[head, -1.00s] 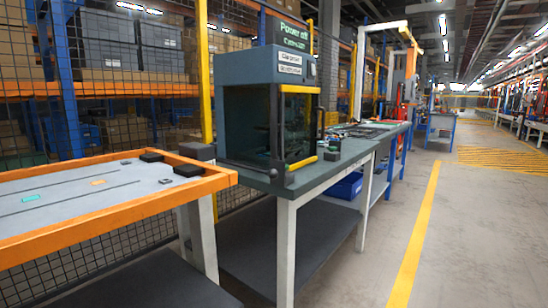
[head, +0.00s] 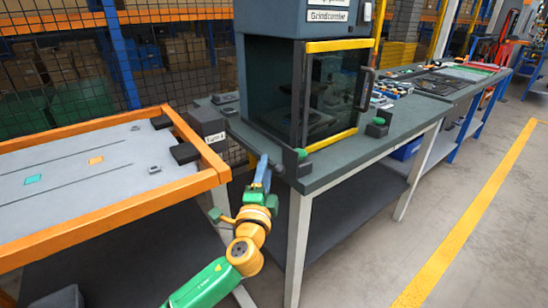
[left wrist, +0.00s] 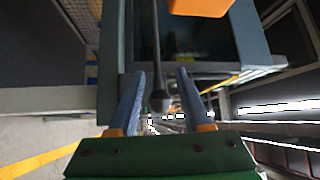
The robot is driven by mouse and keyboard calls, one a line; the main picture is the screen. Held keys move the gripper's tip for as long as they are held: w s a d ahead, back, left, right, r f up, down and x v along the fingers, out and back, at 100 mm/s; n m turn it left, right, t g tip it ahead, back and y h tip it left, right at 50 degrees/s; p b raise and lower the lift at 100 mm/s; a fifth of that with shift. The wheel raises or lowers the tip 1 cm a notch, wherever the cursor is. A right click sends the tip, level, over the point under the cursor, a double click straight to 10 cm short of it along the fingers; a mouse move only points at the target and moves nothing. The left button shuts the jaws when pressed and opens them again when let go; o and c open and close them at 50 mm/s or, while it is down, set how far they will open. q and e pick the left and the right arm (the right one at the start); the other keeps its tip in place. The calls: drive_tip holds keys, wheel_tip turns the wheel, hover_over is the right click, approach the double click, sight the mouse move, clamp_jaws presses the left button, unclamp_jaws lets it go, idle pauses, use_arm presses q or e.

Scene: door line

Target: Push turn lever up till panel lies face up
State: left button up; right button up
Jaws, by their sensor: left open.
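My left gripper (head: 262,174) reaches up between the orange-framed table and the grey-green workbench. It is open; in the left wrist view its two blue fingers (left wrist: 160,74) stand apart. A dark rod with a rounded end, apparently the turn lever (left wrist: 158,85), shows between them without visible contact on either side. My right gripper is out of view.
A dark cabinet (head: 270,80) with a yellow-edged glass door stands on the workbench (head: 340,160), close beside my gripper. The orange frame edge (head: 150,215) and a white bench leg (head: 298,245) flank my arm. Clear floor (head: 400,235) lies at the right.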

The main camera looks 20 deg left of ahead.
use_arm(q)
drive_tip(key=w, duration=0.3)
drive_tip(key=shift+w+a+r, duration=0.1)
drive_tip(key=shift+w+a, duration=0.05)
drive_tip(key=shift+w, duration=0.25)
clamp_jaws()
idle(1.1)
